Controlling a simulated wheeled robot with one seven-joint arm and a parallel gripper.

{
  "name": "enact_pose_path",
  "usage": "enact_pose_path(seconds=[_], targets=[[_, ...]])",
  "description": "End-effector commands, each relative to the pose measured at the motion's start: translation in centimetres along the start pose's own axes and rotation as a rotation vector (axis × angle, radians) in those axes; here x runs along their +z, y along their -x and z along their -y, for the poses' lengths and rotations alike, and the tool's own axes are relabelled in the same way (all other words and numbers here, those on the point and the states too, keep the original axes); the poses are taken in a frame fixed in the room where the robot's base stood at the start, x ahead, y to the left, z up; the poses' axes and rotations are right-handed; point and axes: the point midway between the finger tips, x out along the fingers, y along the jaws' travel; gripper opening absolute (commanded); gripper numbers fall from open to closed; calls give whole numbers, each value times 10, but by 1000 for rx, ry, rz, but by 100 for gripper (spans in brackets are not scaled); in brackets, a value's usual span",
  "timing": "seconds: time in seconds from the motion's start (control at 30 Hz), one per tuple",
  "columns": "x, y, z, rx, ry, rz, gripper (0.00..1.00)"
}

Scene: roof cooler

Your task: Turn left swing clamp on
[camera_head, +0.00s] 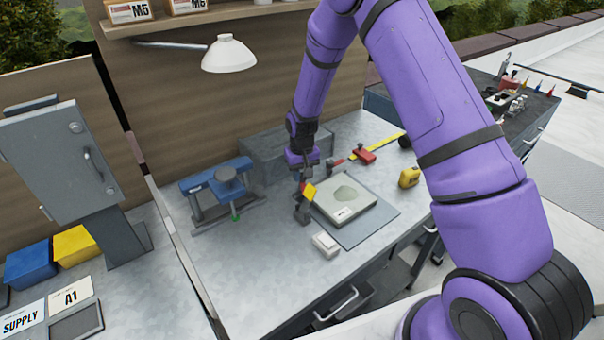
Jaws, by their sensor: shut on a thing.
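The left swing clamp (302,212) is a dark upright piece with red and yellow parts at its top. It stands at the left edge of a light grey block (350,208), which has a darker patch on top and lies on a grey mat (384,217). My gripper (304,179) points down at the clamp's top and is shut on its handle; the fingertips are small and partly hidden, so the exact grip is unclear. A red piece (363,155), perhaps another clamp, lies behind the block.
A blue vise-like tool (228,182) stands left on the metal bench (262,262). A small white box (325,244) lies in front of the block, a yellow tape measure (409,178) right of it. A white lamp (229,54) hangs above. The front left bench is clear.

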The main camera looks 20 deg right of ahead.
Motion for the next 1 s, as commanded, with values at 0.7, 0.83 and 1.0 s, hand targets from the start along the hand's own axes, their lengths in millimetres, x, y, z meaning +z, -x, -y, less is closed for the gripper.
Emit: enact_pose_path(seconds=[0.7, 0.83, 1.0], targets=[[0, 0, 0, 0, 467, 1, 5], [0, 0, 0, 0, 490, 1, 6], [0, 0, 0, 0, 503, 1, 6]])
